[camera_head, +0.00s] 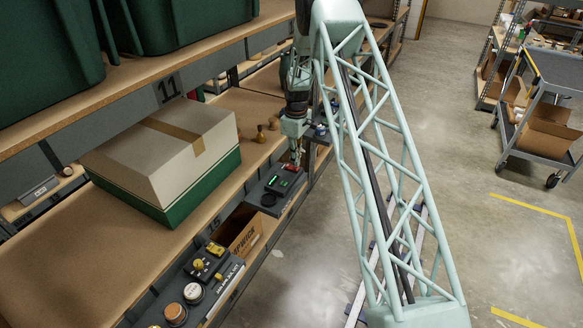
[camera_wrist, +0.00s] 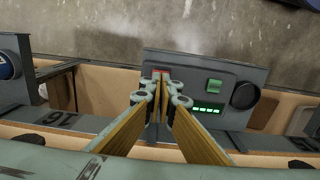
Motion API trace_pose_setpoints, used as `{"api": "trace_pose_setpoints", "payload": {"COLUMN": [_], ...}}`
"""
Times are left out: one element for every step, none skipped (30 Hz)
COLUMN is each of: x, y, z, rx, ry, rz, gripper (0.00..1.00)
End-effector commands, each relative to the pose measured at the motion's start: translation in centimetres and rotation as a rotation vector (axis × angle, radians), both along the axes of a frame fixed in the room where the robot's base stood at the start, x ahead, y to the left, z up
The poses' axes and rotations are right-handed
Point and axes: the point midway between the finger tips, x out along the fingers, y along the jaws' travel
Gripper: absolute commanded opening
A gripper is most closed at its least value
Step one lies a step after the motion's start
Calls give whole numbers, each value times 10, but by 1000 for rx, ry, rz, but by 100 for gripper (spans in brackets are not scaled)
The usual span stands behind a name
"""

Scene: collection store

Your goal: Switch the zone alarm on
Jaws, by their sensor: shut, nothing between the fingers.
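A dark control panel (camera_head: 268,197) is on the shelf's front edge; it also shows in the wrist view (camera_wrist: 194,62). It carries a green square (camera_wrist: 215,86), a lit row of green lights (camera_wrist: 208,108) and a round black part (camera_wrist: 244,95). A small red part (camera_wrist: 160,70) shows at its left side, just beyond my fingertips. My gripper (camera_wrist: 160,92) is shut and empty, over the left part of the panel. In the head view my gripper (camera_head: 295,157) points down at the panel's far end. I cannot tell whether the fingertips touch the red part.
A white and green box (camera_head: 165,155) stands on the shelf to the left. Another panel with yellow controls (camera_head: 208,262) and round-topped items (camera_head: 193,292) are nearer. A cardboard box (camera_head: 240,232) lies between.

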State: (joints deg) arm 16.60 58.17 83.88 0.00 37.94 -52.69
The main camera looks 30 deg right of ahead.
Motion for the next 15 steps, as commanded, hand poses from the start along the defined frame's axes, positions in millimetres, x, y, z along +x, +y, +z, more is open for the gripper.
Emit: {"api": "trace_pose_setpoints", "payload": {"x": [0, 0, 0, 0, 0, 0, 0, 0, 0, 0, 0, 0, 0, 0, 0], "y": [0, 0, 0, 0, 0, 0, 0, 0, 0, 0, 0, 0, 0, 0, 0], "z": [-1, -1, -1, -2, -2, -2, -2, -3, -3, -3, -4, -4, -4, -5, -5], "rx": [0, 0, 0, 0, 0, 0, 0, 0, 0, 0, 0, 0, 0, 0, 0], "ry": [0, 0, 0, 0, 0, 0, 0, 0, 0, 0, 0, 0, 0, 0, 0], "rz": [0, 0, 0, 0, 0, 0, 0, 0, 0, 0, 0, 0, 0, 0, 0], "gripper": [0, 0, 0, 0, 0, 0, 0, 0, 0, 0, 0, 0, 0, 0, 0]}}
